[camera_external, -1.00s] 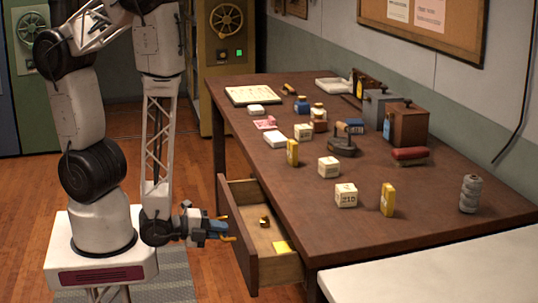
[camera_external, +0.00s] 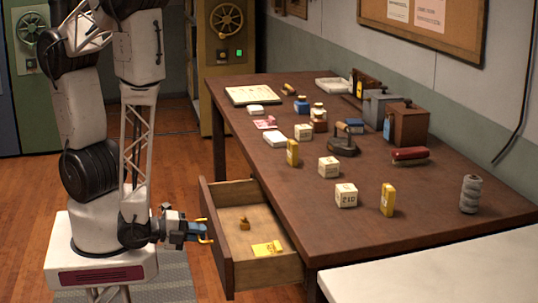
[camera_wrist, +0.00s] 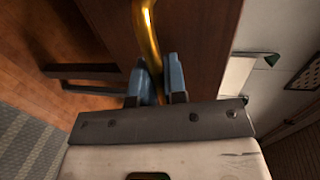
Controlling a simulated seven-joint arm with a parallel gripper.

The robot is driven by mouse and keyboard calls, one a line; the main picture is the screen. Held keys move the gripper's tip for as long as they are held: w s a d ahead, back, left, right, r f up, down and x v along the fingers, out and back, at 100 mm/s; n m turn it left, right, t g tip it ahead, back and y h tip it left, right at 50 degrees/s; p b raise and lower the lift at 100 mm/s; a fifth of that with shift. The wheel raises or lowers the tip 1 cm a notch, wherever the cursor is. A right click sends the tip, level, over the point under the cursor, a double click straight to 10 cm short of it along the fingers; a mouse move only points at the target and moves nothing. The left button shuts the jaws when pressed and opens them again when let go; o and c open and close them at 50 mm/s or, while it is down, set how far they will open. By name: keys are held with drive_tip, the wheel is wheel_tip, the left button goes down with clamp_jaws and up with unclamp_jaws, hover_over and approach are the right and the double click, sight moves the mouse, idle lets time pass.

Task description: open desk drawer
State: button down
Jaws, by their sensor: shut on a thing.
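The desk drawer (camera_external: 217,240) is pulled out from the left side of the brown wooden desk (camera_external: 270,150). Inside it lie a yellow card (camera_external: 267,248) and a small brass-coloured object (camera_external: 245,223). My gripper (camera_external: 204,231) is at the drawer's front, at its handle. In the wrist view the two blue fingers (camera_wrist: 160,80) are shut on a curved brass handle (camera_wrist: 147,35), which passes between them. The drawer's inside does not show in the wrist view.
The desktop holds several cubes, yellow boxes, bottles, an iron (camera_external: 343,145) and wooden boxes (camera_external: 407,125). A white surface (camera_external: 440,272) stands at the front right. The floor left of the desk is mostly clear around my base.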

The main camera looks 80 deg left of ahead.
drive_tip(key=shift+s, duration=0.1)
idle(0.3)
drive_tip(key=c, duration=1.2)
unclamp_jaws()
drive_tip(key=shift+s, duration=0.4)
drive_tip(key=shift+v, duration=1.15)
drive_tip(key=shift+s+r, duration=0.1)
drive_tip(key=shift+s, duration=0.25)
drive_tip(key=shift+s+r, duration=0.1)
drive_tip(key=shift+s, duration=0.25)
